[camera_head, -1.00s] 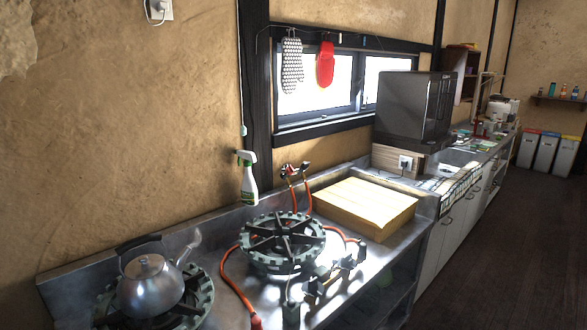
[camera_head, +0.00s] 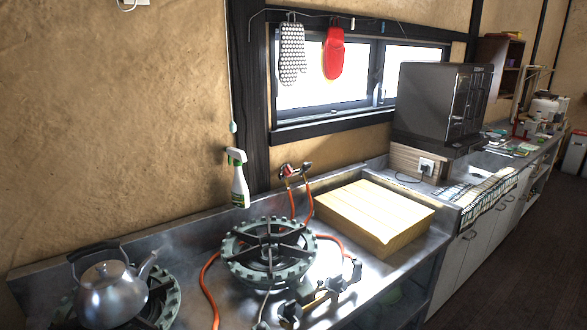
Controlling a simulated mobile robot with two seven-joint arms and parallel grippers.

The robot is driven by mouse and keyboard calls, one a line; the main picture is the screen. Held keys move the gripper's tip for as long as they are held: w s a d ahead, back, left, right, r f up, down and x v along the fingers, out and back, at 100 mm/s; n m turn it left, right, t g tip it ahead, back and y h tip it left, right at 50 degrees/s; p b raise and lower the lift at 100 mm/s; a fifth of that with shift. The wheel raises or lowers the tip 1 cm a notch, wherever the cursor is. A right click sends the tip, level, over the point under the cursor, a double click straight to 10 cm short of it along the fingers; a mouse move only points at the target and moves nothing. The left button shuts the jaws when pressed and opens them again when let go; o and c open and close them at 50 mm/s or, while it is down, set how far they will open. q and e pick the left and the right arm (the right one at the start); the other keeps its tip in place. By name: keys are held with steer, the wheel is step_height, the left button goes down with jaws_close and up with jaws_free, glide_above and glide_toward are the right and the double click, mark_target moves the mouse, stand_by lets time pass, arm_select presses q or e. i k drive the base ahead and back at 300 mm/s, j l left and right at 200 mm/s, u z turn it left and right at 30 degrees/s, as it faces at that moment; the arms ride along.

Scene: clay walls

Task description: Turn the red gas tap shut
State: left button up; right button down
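The gas tap (camera_head: 290,172) is small, with a red part, and sits low on the wall behind the stove counter, below the window's left end. Orange hoses (camera_head: 307,203) run down from the tap fittings to the counter. A green-grey gas burner (camera_head: 268,252) stands on the counter in front of the tap. The tap's exact handle position is too small to tell. Neither of my grippers shows in the head view.
A kettle (camera_head: 112,292) sits on the left burner. Dark floor (camera_head: 490,285) lies open at right.

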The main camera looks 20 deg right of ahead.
mark_target(287, 171)
steer(key=i+l, duration=0.15)
steer(key=l, duration=0.35)
steer(key=i+l, duration=0.1)
steer(key=l, duration=0.45)
steer(key=i+l+u, duration=0.1)
steer(key=l, duration=0.4)
steer(key=i+l, duration=0.2)
steer(key=l, duration=0.35)
steer(key=i+l, duration=0.1)
steer(key=l, duration=0.45)
steer(key=i+l, duration=0.1)
steer(key=l, duration=0.4)
steer(key=i+l+u, duration=0.1)
steer(key=l, duration=0.45)
